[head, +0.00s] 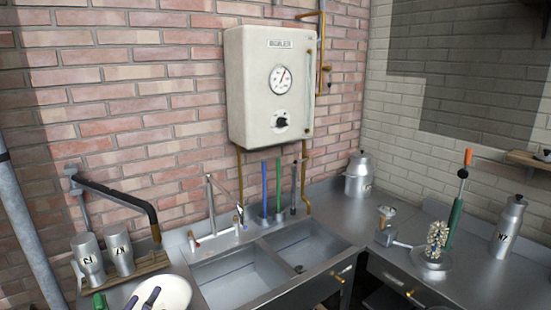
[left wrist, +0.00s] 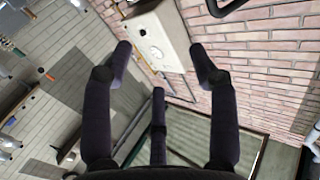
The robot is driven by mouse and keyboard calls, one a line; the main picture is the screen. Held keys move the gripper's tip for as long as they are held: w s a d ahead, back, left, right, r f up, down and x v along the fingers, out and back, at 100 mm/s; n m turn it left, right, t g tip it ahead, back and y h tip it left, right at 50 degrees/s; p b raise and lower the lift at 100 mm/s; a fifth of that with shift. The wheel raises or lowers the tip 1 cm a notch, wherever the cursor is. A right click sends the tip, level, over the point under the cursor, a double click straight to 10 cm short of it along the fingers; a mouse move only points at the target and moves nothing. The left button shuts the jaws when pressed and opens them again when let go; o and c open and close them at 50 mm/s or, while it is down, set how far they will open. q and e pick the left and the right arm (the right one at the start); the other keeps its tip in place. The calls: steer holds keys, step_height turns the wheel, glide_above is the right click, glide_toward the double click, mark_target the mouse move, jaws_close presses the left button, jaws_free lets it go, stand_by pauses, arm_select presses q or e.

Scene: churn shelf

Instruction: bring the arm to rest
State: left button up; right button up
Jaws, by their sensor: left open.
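My left gripper (left wrist: 160,62) shows in the left wrist view. Its dark fingers are spread apart with nothing between them. The white boiler (left wrist: 158,32) on the brick wall appears beyond the fingertips, with clear space seeming to lie between. I cannot make out the left gripper for certain in the head view. My right gripper is in neither view.
In the head view, the boiler (head: 271,88) hangs above a double steel sink (head: 232,277). Two metal canisters stand on a wooden board (head: 150,262) at left, near a white dish (head: 172,292).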

arm_select(q)
steer(key=w+d+f+n+g+h, duration=0.1)
steer(key=w+d+f+g, duration=0.15)
steer(key=f, duration=0.75)
steer(key=w+d+f+g, duration=0.1)
steer(key=f+g, duration=0.3)
steer(key=f, duration=0.6)
steer(key=w+d+f+n+g+h, duration=0.1)
steer(key=w+d+f+g, duration=0.15)
steer(key=f, duration=0.75)
steer(key=s+d+f+g, duration=0.4)
steer(key=s+f, duration=0.4)
steer(key=f, duration=0.4)
steer(key=s+d+f+n+g+h, duration=0.1)
steer(key=s+d+f+g, duration=0.3)
steer(key=s+f, duration=0.4)
step_height(320, 180, down, 5)
steer(key=shift+s+d+r, duration=0.1)
steer(key=shift+s+d, duration=0.05)
steer(key=shift+s, duration=0.25)
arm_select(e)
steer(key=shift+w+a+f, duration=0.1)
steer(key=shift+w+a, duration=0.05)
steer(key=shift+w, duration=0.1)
